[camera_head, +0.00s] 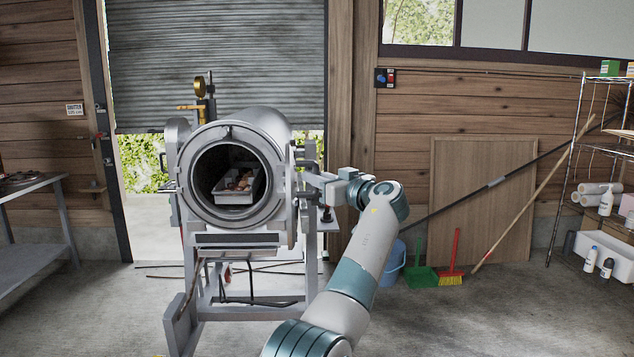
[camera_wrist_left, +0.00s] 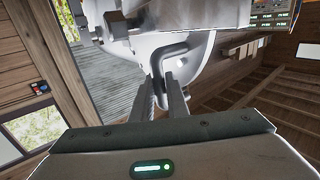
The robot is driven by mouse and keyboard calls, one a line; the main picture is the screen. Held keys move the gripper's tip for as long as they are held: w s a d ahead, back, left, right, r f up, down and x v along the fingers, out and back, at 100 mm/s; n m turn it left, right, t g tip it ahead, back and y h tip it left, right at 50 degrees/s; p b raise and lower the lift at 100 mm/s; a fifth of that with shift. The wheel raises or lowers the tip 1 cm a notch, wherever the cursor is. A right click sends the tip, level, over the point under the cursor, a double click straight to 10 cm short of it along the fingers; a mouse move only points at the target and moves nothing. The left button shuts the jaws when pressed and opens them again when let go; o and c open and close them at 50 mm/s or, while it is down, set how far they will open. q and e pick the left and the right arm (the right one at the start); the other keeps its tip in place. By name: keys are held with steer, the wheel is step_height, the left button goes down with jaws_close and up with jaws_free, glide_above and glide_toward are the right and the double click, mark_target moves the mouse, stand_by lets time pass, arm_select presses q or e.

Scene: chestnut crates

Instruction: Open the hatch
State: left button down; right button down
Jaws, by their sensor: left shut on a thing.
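The steel vessel (camera_head: 262,125) stands on a frame in the middle of the head view. Its round mouth faces me and is uncovered, with a tray (camera_head: 236,198) of brownish pieces inside. The hatch (camera_head: 296,215) appears nearly edge-on at the right side of the mouth, swung clear of it. In the left wrist view the hatch (camera_wrist_left: 203,50) is a pale domed plate with a bent bar handle (camera_wrist_left: 182,50). My left gripper (camera_head: 316,181) is at the right of the vessel. Its fingers (camera_wrist_left: 165,85) are shut on the handle. My right gripper is out of view.
A half-raised roller shutter (camera_head: 215,65) is behind the vessel. A bench (camera_head: 35,185) stands at the left and a wire shelf (camera_head: 565,190) at the right. A blue bucket (camera_head: 391,265), green dustpan (camera_head: 421,277) and red broom (camera_head: 452,262) stand by the back wall. The front floor has free room.

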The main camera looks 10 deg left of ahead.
arm_select(q)
steer(key=shift+r, duration=0.3)
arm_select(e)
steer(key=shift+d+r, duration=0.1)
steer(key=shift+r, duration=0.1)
arm_select(q)
steer(key=c, duration=1.7)
jaws_free()
steer(key=shift+a+f, duration=0.1)
steer(key=shift+f, duration=0.1)
